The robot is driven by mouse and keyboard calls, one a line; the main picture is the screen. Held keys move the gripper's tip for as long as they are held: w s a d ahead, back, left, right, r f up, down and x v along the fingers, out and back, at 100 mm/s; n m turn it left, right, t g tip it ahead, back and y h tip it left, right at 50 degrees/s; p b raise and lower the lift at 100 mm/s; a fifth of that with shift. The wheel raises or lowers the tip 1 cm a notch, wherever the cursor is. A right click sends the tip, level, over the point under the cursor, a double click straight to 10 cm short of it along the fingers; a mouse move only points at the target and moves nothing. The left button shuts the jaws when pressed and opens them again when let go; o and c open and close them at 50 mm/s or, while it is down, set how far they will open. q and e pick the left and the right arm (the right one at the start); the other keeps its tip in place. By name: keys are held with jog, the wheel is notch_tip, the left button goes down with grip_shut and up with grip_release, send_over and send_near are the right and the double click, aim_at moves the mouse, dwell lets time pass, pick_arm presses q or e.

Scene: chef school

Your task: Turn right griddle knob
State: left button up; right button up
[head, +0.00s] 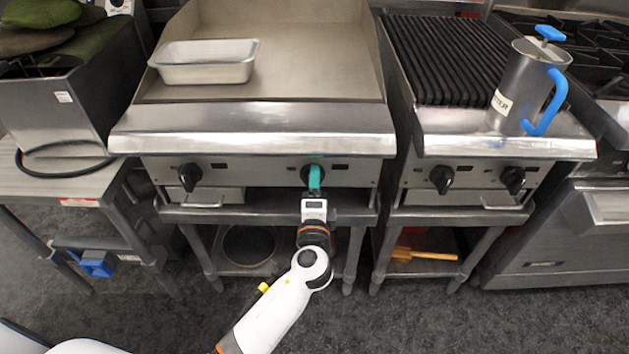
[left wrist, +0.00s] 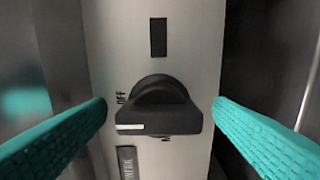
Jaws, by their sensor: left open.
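The right griddle knob (left wrist: 160,108) is black and fills the middle of the left wrist view, with an OFF label on the panel beside it. In the head view, the same knob (head: 306,174) is on the griddle's front panel and partly hidden by my gripper. My left gripper (head: 315,178) has teal fingers at this knob. In the left wrist view, the fingers (left wrist: 160,115) are open, one on each side of the knob, with gaps visible between them and it. The left griddle knob (head: 190,176) is farther left on the panel. My right gripper is not in view.
A metal pan (head: 204,72) sits on the griddle (head: 300,60). A grill (head: 450,55) stands to the right, with a metal pitcher (head: 520,85) with a blue handle at its front edge. A side table (head: 60,170) is at the left.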

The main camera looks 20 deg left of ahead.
pick_arm(q)
jog(key=v, duration=0.9)
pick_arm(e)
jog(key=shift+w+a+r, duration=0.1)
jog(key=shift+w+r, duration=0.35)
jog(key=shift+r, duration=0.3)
pick_arm(q)
jog(key=shift+s, duration=0.15)
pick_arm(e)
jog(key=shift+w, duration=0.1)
